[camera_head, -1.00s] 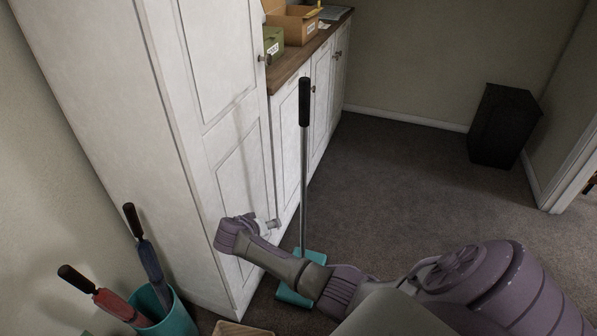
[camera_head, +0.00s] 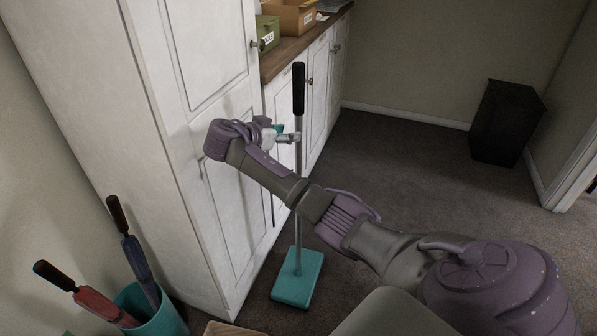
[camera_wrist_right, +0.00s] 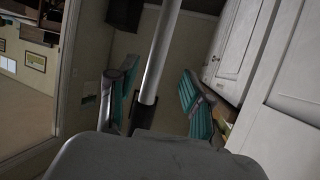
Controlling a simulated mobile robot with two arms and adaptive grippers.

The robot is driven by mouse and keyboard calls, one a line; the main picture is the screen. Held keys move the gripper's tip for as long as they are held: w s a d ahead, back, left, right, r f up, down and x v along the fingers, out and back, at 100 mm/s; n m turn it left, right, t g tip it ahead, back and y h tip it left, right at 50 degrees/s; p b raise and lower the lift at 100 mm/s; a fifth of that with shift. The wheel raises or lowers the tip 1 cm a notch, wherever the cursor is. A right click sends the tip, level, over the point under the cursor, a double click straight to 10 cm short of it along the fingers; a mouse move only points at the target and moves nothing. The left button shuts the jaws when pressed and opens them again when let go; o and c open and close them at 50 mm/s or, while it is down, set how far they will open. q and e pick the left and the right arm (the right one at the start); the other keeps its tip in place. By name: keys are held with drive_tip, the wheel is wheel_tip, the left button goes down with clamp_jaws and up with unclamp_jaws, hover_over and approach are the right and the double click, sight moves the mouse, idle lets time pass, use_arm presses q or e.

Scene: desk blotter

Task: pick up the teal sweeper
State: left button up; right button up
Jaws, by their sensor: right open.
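The teal sweeper (camera_head: 298,278) stands upright on the floor beside the white cabinets. It has a flat teal base, a thin grey pole and a black grip at the top. My right gripper (camera_head: 287,133) is at the upper pole, a little below the black grip. In the right wrist view the open gripper (camera_wrist_right: 158,98) has its teal-padded fingers on either side of the sweeper's pole (camera_wrist_right: 162,45), with gaps showing. My right forearm hides part of the lower pole in the head view. My left gripper is not in view.
White cabinets (camera_head: 190,150) stand close on the left, with boxes (camera_head: 297,17) on the wooden top. A teal bin (camera_head: 165,318) with several dark-handled tools is at lower left. A black bin (camera_head: 505,122) stands at the far right. The carpet between is clear.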

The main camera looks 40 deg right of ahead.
drive_tip(key=x, duration=0.5)
drive_tip(key=shift+s+d+f, duration=0.1)
drive_tip(key=shift+s+d, duration=0.05)
drive_tip(key=shift+d, duration=0.05)
clamp_jaws()
